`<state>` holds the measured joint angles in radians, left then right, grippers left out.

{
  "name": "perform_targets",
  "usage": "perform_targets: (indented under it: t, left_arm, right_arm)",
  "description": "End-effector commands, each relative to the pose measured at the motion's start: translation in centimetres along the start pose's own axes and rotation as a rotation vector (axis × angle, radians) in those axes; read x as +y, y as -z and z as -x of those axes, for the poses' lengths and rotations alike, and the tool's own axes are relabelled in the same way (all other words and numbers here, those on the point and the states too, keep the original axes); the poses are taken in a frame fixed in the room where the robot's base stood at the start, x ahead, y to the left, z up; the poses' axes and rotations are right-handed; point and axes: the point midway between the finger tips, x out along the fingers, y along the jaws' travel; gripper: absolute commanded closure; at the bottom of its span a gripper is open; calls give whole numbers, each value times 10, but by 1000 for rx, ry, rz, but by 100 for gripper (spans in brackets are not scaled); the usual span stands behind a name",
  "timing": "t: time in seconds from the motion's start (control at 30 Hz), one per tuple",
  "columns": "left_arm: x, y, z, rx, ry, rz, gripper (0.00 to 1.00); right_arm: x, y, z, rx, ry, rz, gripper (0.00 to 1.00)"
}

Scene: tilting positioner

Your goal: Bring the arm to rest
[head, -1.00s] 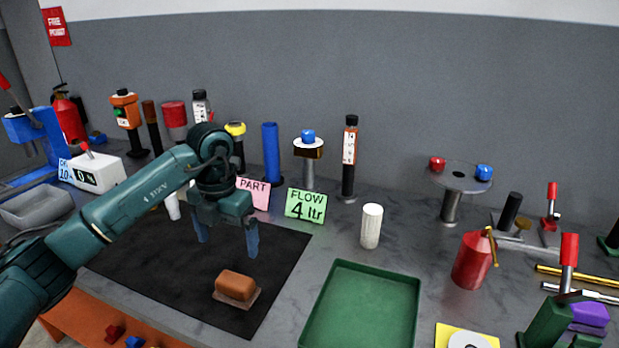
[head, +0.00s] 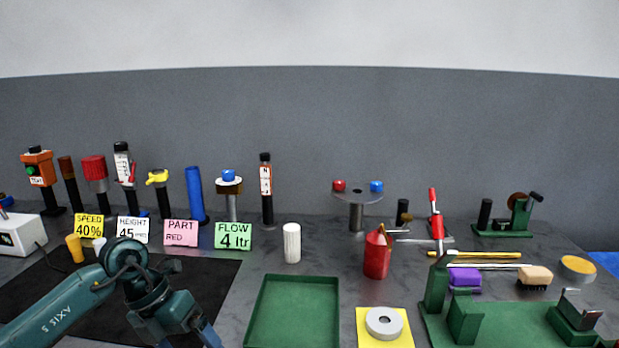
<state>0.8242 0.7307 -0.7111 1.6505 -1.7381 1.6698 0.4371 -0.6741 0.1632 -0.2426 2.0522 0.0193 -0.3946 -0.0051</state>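My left arm (head: 62,310) comes in from the lower left over the black mat (head: 222,280). Its gripper (head: 200,338) is low in the head view and points down to the right. The fingertips are cut off by the bottom edge, so I cannot see how far apart they are or whether anything is between them. My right arm and gripper are not in view.
A green tray (head: 292,281) lies right of the mat. A white ribbed cylinder (head: 292,243), a red can (head: 377,256) and a grey ring on a yellow pad (head: 384,322) stand nearby. A green fixture (head: 520,318) fills the lower right. Sign cards (head: 233,236) line the back.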

Motion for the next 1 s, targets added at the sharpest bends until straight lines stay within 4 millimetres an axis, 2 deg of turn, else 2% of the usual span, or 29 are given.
perform_targets:
  t: [0.03, 0.1, 0.17, 0.2, 0.3, 0.37, 0.47, 0.57, 0.63, 0.7, 0.8, 0.9, 1.0]
  left_arm:
    - [-26, 6, -22, 1, 127, -22, 6]
    - [-65, 13, -44, -18, 331, -32, 6]
    - [-104, 21, -58, -47, 548, -11, 6]
    - [-129, 25, -61, -75, 699, 24, 6]
    - [-173, 28, -54, -163, 1059, 190, 6]
    - [-183, 26, -46, -225, 1248, 342, 6]
    - [-173, 18, -38, -333, 1496, 671, 6]
    - [-136, 17, -49, -433, 1643, 1084, 6]
    - [-101, 28, -72, -489, 1673, 1410, 6]
    - [-67, 49, -104, -522, 1642, 1741, 6]
    - [-36, 88, -146, -524, 1538, 2113, 6]
    - [-22, 125, -178, -498, 1418, 2371, 6]
    - [-17, 150, -196, -469, 1331, 2522, 6]
  right_arm:
    - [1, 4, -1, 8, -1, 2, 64]
    - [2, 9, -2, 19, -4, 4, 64]
    - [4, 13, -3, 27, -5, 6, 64]
    - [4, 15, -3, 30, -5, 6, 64]
    - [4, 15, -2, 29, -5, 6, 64]
    - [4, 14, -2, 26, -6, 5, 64]
    - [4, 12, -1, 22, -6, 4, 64]
    - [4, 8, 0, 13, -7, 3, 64]
    - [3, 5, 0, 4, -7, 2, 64]
    - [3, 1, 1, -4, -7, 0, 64]
    - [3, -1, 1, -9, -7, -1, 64]
    - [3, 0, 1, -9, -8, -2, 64]
    - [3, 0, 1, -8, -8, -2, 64]
